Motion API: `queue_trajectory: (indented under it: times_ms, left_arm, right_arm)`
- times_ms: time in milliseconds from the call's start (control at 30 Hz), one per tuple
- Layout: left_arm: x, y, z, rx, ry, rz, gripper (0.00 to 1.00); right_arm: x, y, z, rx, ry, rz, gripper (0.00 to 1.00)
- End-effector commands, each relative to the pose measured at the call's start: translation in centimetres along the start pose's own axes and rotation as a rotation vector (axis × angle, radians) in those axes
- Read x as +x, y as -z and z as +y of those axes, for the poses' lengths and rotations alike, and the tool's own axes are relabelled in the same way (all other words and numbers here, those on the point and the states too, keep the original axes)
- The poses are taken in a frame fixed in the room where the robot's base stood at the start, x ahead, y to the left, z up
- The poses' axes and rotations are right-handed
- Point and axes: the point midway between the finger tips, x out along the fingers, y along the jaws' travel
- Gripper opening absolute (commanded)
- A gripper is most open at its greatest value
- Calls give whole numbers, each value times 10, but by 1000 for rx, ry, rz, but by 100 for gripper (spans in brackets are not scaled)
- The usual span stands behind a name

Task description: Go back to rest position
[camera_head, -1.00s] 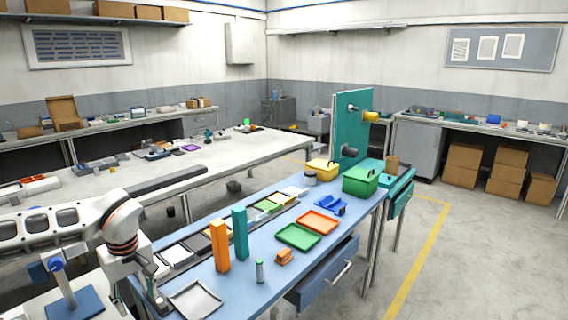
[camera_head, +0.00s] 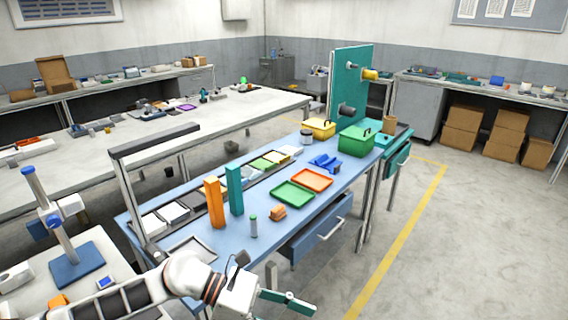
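My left arm (camera_head: 185,275) comes in along the bottom edge from the left. My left gripper (camera_head: 262,292) is at the bottom centre, in front of the blue workbench (camera_head: 330,205). A small teal bar-shaped piece (camera_head: 287,301) shows at its end. I cannot tell whether this is part of the gripper or something held, nor whether the fingers are open or shut. My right gripper is out of view.
The workbench carries an orange block (camera_head: 215,203), a teal block (camera_head: 236,190), a green tray (camera_head: 293,195), an orange tray (camera_head: 312,179) and a green box (camera_head: 356,140). A blue drawer (camera_head: 320,228) sticks out at its front. Floor to the right is clear.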

Motion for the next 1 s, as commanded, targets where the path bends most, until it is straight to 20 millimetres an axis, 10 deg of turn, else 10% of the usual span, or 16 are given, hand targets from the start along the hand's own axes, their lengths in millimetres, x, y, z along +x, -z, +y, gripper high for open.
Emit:
queue_trajectory:
  times_ms: [233, 467, 700, 933, 967, 1000]
  left_arm:
    - [14, -64, 2, -589, -48, -530, 45]
    - [-30, -48, 42, -1213, -91, -990, 45]
    - [-85, 70, 61, -1890, -145, -1466, 45]
    - [-114, 215, 15, -2424, -206, -1892, 45]
    - [-116, 230, 6, 2461, 213, 1928, 45]
    - [-117, 248, -5, 2391, 210, 1882, 45]
  right_arm:
    - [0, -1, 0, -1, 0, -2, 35]
    - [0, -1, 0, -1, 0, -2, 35]
    - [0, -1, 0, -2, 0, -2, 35]
    - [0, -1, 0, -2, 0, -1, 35]
    - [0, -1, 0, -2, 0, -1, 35]
    - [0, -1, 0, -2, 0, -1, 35]
